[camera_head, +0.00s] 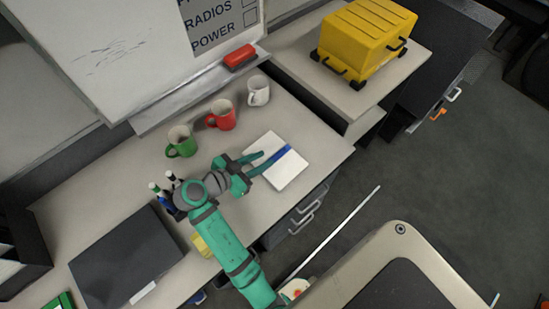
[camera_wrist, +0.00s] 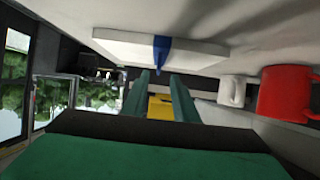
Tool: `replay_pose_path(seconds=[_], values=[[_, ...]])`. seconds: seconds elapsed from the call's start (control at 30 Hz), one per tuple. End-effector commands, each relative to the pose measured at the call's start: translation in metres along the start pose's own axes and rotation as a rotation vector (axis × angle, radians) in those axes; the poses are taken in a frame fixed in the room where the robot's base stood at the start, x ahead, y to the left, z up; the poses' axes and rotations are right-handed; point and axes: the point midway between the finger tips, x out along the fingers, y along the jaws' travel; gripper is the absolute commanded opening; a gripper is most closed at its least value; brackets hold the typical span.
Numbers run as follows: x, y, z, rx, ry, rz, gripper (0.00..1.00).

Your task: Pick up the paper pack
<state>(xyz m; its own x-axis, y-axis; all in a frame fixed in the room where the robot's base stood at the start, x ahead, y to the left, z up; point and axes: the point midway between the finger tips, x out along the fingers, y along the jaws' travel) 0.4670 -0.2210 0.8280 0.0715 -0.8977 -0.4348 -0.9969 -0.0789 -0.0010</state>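The paper pack (camera_head: 291,168) is a flat white block with a blue band around its middle. It lies on the desk near the front edge, right of the mugs. In the wrist view the pack (camera_wrist: 115,47) shows along the top, with its blue band near the middle. My gripper (camera_head: 268,157) is teal, open and empty, with its fingers reaching over the pack near the band. In the wrist view the gripper fingers (camera_wrist: 160,75) are parallel and apart, with the band roughly between their tips. I cannot tell whether they touch the pack.
A green mug (camera_head: 181,141), a red mug (camera_head: 221,115) and a white mug (camera_head: 258,91) stand behind the pack. A black laptop-like slab (camera_head: 125,260) lies at the left. A yellow case (camera_head: 365,40) sits on the far-right desk. A whiteboard (camera_head: 120,50) stands behind.

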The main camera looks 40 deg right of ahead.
Motion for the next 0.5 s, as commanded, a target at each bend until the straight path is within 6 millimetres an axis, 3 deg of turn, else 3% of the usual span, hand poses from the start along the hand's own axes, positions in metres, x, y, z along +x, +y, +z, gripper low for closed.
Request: replay_pose_path(seconds=[0.3, 0.5], values=[[0.041, 0.003, 0.002, -0.001, 0.0, 0.003, 0.27], [0.046, 0.002, 0.002, 0.0, 0.0, 0.001, 0.27]])
